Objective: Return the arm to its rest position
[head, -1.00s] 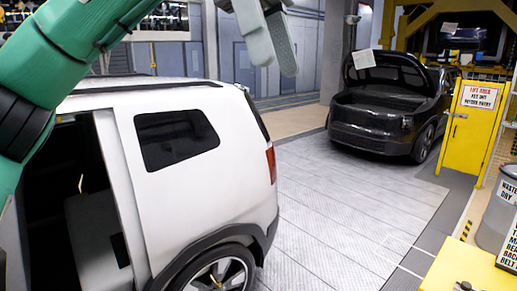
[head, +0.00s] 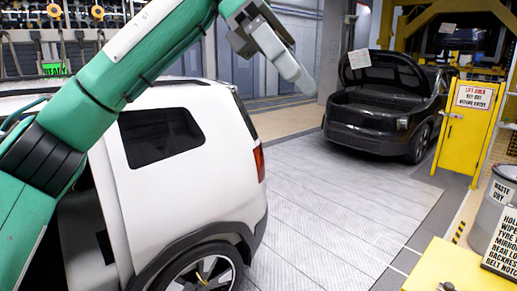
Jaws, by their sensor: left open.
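My green left arm (head: 110,90) comes in from the left and reaches up across the white car (head: 175,190). My left gripper (head: 290,62) is in the air beyond the car's rear top corner, with its pale fingers pointing down and right. It is open, and I see nothing held in it. My right arm and right gripper are not in view.
A dark car (head: 385,105) with its hood raised stands at the back right. A grey drum (head: 492,205) and yellow surface (head: 450,268) are at the right edge. The plated floor (head: 330,200) between is clear.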

